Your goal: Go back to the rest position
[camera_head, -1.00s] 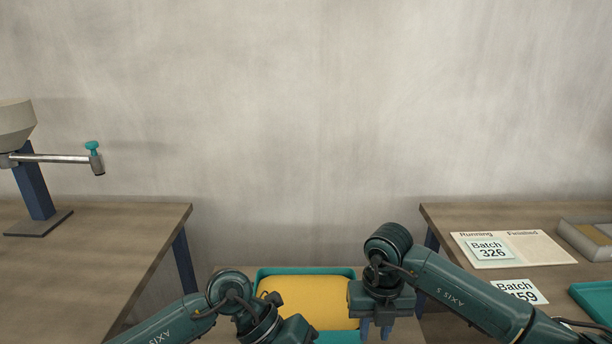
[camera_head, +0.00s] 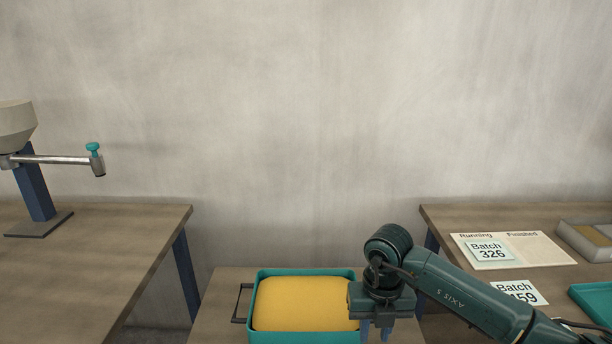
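My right gripper (camera_head: 376,328) hangs pointing down at the right side of a teal tray (camera_head: 254,312). Its blue fingers show only in part below the wrist, and the lower ends are cut off or hidden, so I cannot tell how far apart they are or whether they hold the tray. My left arm and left gripper are out of the picture.
The tray holds a yellow mass (camera_head: 304,303), has a dark handle (camera_head: 239,303) on its left and sits on a middle table (camera_head: 217,310). A left table (camera_head: 80,260) carries a dispenser (camera_head: 36,180). A right table (camera_head: 440,216) bears a Running/Finished board (camera_head: 545,247), batch cards (camera_head: 489,250) and trays.

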